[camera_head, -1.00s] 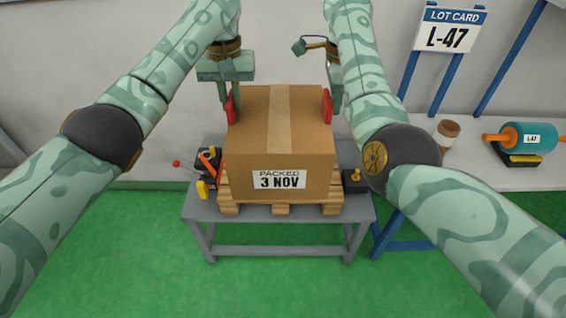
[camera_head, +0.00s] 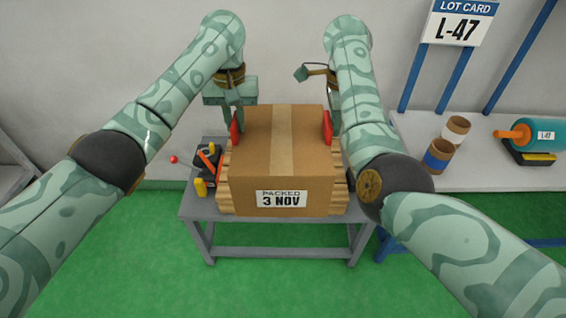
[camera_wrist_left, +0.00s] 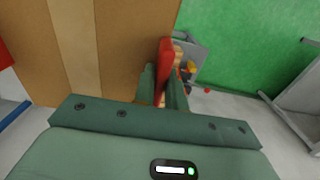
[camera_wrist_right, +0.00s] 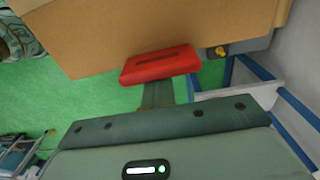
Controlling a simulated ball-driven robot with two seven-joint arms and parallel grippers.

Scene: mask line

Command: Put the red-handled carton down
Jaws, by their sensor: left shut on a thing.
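The brown carton (camera_head: 255,150) has a tape strip on top, a "PACKED 3 NOV" label and a red handle on each side. It is at the wooden pallet (camera_head: 341,191) on the grey table (camera_head: 198,207) and hides most of the pallet's front. I cannot tell whether they touch. My left gripper (camera_wrist_left: 166,85) is shut on the left red handle (camera_wrist_left: 165,58). My right gripper (camera_wrist_right: 158,92) is at the right red handle (camera_wrist_right: 160,65). One finger shows below that handle, and its grip is unclear. The carton looks about level.
Dark items with yellow knobs and an orange bar (camera_head: 208,160) stand at the table's left. A lot card "L-47" (camera_head: 458,24) hangs above. Green floor lies in front.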

